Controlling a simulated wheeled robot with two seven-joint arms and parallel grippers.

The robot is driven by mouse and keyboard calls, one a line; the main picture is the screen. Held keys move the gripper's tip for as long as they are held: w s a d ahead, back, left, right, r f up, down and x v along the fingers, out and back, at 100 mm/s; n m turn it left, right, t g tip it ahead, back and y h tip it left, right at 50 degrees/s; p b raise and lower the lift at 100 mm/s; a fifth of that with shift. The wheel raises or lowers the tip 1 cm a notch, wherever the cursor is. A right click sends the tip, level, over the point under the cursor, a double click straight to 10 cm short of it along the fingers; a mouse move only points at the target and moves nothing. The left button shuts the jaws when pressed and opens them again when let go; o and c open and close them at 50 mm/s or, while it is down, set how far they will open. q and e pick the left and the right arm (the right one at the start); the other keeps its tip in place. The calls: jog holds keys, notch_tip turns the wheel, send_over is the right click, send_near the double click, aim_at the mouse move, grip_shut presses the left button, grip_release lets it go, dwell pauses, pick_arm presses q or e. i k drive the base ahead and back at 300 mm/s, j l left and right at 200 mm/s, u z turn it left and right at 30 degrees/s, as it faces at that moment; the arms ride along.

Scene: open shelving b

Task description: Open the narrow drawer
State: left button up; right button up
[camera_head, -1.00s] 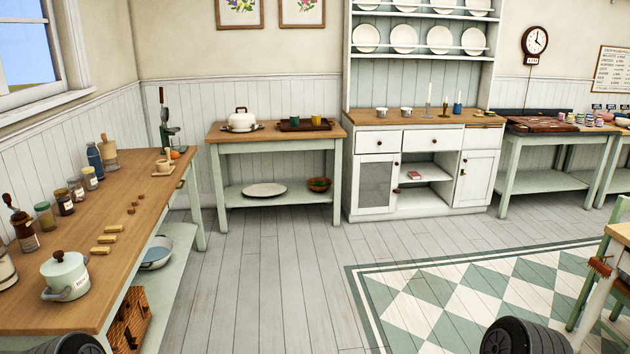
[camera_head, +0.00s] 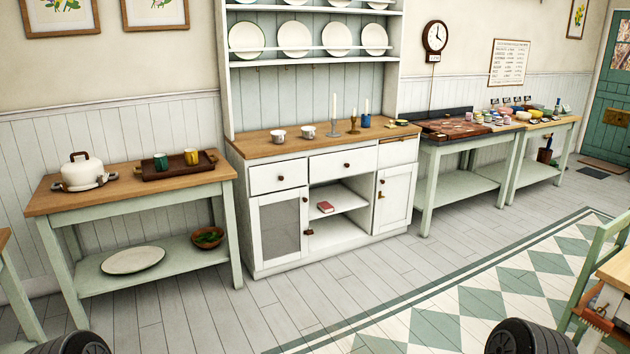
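A white dresser (camera_head: 284,217) stands against the back wall with a row of drawers under its wooden top. Neither of my grippers is in view; only dark rounded parts of my own body show at the bottom edge, well away from the dresser.
A side table (camera_head: 130,191) with pots and a tray stands left of the dresser. Another table (camera_head: 428,160) stands close on its right. Clear plank floor lies in front. A chair (camera_head: 600,262) and a table corner are at the right edge.

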aim_at(281, 175)
jog(key=i+l+z, duration=0.1)
jog(key=i+l, duration=0.2)
jog(key=i, duration=0.75)
jog(key=i+l+z, duration=0.1)
jog(key=i, duration=0.95)
jog(key=i+l+z, duration=0.1)
jog(key=i, duration=0.95)
jog(key=i+l+u, duration=0.15)
jog(key=i, duration=0.65)
jog(key=z, duration=0.25)
